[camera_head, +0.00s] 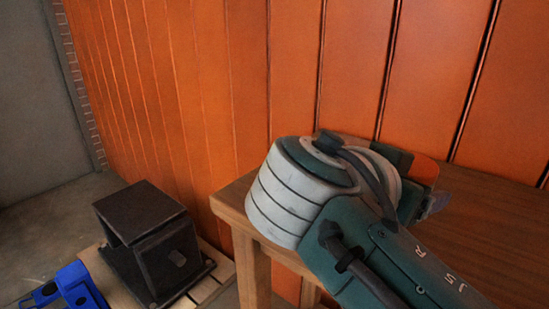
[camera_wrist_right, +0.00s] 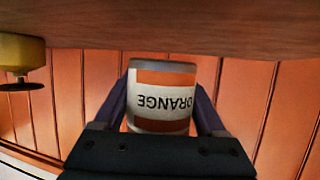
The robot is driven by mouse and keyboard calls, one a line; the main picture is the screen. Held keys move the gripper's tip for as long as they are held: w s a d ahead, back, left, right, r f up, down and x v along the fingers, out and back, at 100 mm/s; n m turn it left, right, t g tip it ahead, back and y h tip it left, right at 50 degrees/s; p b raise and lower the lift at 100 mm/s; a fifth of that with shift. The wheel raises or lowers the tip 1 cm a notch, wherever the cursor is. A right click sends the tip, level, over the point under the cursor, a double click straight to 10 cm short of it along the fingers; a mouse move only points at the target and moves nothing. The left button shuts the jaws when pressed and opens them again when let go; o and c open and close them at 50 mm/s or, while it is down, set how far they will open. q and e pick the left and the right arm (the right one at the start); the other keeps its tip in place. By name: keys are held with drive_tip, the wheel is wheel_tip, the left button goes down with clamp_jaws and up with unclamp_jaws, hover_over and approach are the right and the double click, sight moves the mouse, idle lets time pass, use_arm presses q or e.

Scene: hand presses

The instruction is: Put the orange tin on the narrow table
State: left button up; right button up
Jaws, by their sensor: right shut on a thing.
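The orange tin (camera_wrist_right: 162,98) fills the middle of the right wrist view, its white and orange label reading ORANGE upside down. My right gripper (camera_wrist_right: 160,108) is shut on it, one finger on each side. In the head view only an orange part of the tin (camera_head: 424,168) shows past my wrist, over the wooden narrow table (camera_head: 490,222). The tin's grey rim is at the edge of the tabletop (camera_wrist_right: 160,30) in the wrist view; I cannot tell whether they touch. My left gripper is not in view.
A yellow thing with a dark disc (camera_wrist_right: 20,62) is at the left of the wrist view, against the tabletop. An orange panelled wall (camera_head: 240,90) stands behind the table. A black box-like machine (camera_head: 150,245) and a blue thing (camera_head: 65,288) are at the lower left.

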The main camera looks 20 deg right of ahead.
wheel_tip(320, 180, down, 4)
drive_tip(key=shift+r+b, duration=0.25)
drive_tip(key=shift+b, duration=0.15)
drive_tip(key=shift+f, duration=0.2)
drive_tip(key=o, duration=1.6)
drive_tip(key=shift+c, duration=0.2)
